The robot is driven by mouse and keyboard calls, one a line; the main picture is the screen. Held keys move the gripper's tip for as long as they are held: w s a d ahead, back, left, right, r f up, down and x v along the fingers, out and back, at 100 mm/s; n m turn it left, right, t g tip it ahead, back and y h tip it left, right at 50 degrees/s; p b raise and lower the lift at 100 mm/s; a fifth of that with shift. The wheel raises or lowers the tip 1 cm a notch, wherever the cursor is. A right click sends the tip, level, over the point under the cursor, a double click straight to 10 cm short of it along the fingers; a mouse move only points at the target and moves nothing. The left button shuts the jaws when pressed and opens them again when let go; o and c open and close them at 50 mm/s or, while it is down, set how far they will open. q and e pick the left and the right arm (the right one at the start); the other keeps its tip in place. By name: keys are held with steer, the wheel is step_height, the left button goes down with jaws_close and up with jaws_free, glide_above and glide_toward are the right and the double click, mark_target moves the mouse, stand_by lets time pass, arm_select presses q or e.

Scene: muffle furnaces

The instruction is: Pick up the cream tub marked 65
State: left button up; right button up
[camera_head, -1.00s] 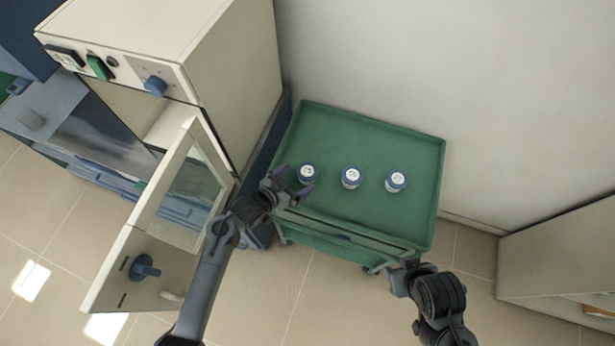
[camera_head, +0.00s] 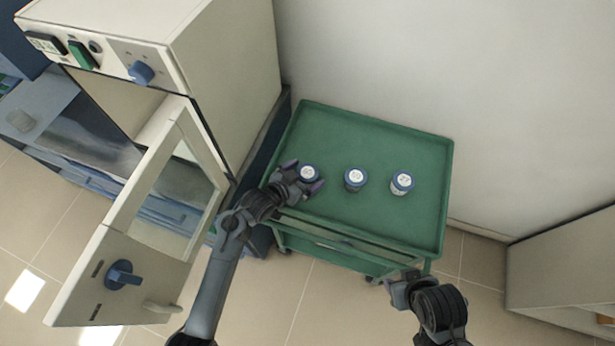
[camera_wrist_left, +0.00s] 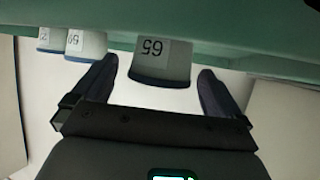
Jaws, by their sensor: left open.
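The cream tub marked 65 (camera_wrist_left: 172,66) has a blue band and a white label. It stands on the green cart in the left wrist view, between the two fingertips, with a gap on each side. In the head view this is the leftmost tub (camera_head: 309,172), its lower part hidden by my left gripper (camera_head: 304,175). My left gripper is open around it and holds nothing. My right gripper (camera_head: 402,290) is by the cart's front right corner, its jaws unclear.
Two similar tubs, the middle one (camera_head: 355,179) and the right one (camera_head: 402,183), stand in a row on the green cart (camera_head: 370,135). A furnace with an open door (camera_head: 150,215) stands at left. The cart's back is free.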

arm_select(q)
steer(key=shift+c, duration=0.3)
steer(key=c, duration=1.1)
steer(key=shift+r, duration=0.15)
